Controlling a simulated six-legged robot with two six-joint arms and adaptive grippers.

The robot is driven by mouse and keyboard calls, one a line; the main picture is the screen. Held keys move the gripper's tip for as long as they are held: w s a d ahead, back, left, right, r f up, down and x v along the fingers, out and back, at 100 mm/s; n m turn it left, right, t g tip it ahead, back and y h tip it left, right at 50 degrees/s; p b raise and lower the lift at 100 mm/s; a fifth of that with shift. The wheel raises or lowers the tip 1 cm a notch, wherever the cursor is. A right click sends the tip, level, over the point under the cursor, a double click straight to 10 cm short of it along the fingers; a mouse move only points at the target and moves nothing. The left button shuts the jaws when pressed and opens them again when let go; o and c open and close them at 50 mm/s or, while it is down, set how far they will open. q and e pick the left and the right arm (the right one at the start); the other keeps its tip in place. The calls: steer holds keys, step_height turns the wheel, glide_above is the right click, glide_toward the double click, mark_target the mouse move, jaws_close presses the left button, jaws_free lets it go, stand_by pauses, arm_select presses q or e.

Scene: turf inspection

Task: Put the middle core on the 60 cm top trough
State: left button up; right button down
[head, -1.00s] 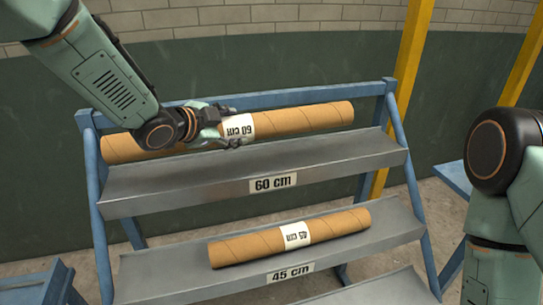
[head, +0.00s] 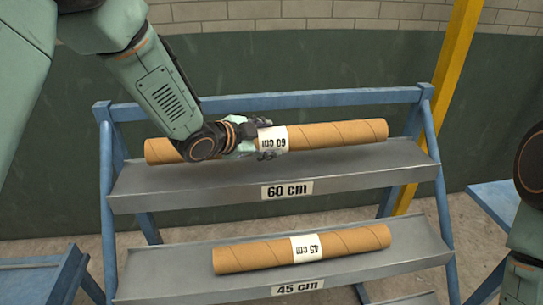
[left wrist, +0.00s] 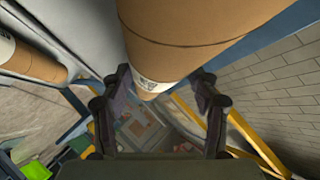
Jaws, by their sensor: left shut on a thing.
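A brown cardboard core with a white label reading 60 cm (head: 335,134) lies lengthwise along the top trough (head: 225,183), at its back. I cannot tell whether it touches the trough or hangs just above it. My left gripper (head: 266,149) is shut on this core at its label, near the middle. In the left wrist view the core (left wrist: 180,40) runs between the two fingers. The trough's front carries a 60 cm sign. My right gripper is out of view; only part of that arm shows at the right edge.
A shorter core labelled 45 cm (head: 255,255) lies in the lower trough (head: 165,272), signed 45 cm. The blue rack frame (head: 107,190) holds the troughs. A yellow post (head: 450,75) stands behind right. Blue stands (head: 40,278) flank the rack.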

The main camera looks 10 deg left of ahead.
arm_select(q)
steer(key=shift+w+a+f, duration=0.2)
steer(key=shift+w+f, duration=0.35)
steer(key=shift+f, duration=0.25)
steer(key=shift+s+d+f, duration=0.1)
steer(key=shift+s+f, duration=0.25)
steer(key=shift+f, duration=0.35)
steer(key=shift+s+f, duration=0.3)
steer(key=shift+f, duration=0.35)
steer(key=shift+w+f, duration=0.2)
steer(key=shift+w, duration=0.2)
steer(key=o, duration=1.5)
steer(key=shift+f, duration=0.25)
steer(key=shift+o, duration=1.3)
steer(key=shift+s+r, duration=0.3)
steer(key=shift+w+f, duration=0.15)
steer(key=shift+w, duration=0.05)
steer(key=shift+s+a, duration=0.2)
steer(key=shift+a, duration=0.1)
steer(key=v, duration=1.1)
steer(key=shift+s+r, duration=0.3)
steer(key=shift+s, duration=0.1)
steer(key=shift+w+d+f, duration=0.1)
steer(key=shift+w, duration=0.1)
